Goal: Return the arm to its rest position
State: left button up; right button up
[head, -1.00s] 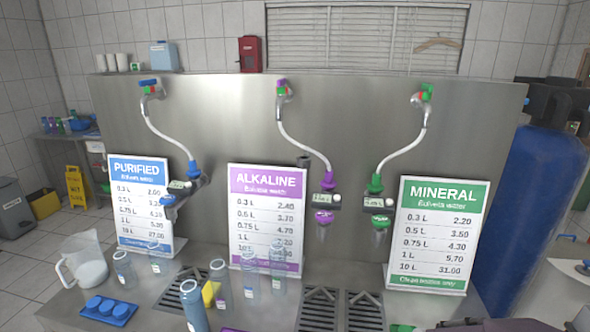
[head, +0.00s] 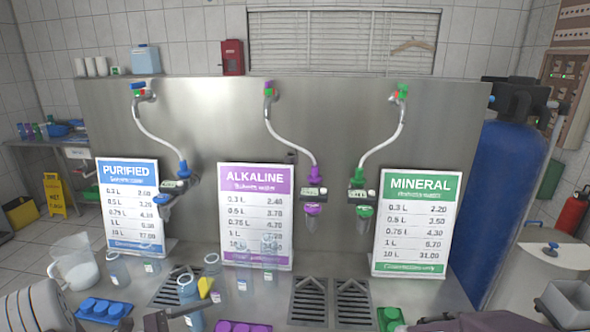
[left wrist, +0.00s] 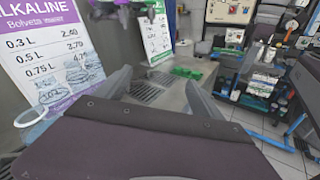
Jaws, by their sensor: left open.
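My left arm comes in at the bottom left of the head view. Its dark gripper (head: 180,313) is low at the front of the counter, by the blue-tinted bottle (head: 189,291). In the left wrist view the left gripper (left wrist: 157,82) has its two fingers spread with nothing between them. Dark grey parts, seemingly of my right arm, show at the bottom right of the head view; the state of its fingers cannot be made out.
Clear bottles (head: 117,268), a pitcher (head: 76,270) and a blue tray of caps (head: 103,310) stand near the left gripper. Behind are price signs (head: 256,210) and three taps. Drain grates (head: 308,300) lie mid-counter; a purple tray (head: 243,326) is at the front edge.

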pick_arm(q)
jog(key=s+d+m+g+y, duration=0.3)
jog(key=s+d+m+g, duration=0.8)
jog(key=d, duration=0.4)
jog(key=s+a+f+m+g+y, duration=0.1)
jog(key=s+a+f+m+y, duration=0.1)
jog(key=s+f+m+y, duration=0.35)
jog(key=w+a+f+m+t+y, duration=0.2)
jog(key=w+a+m+t+y, duration=0.2)
jog(key=a, duration=0.5)
jog(key=shift+a+y, duration=0.15)
jog(key=shift+y, duration=0.6)
jog(key=shift+m, duration=0.25)
jog(key=shift+a, duration=0.1)
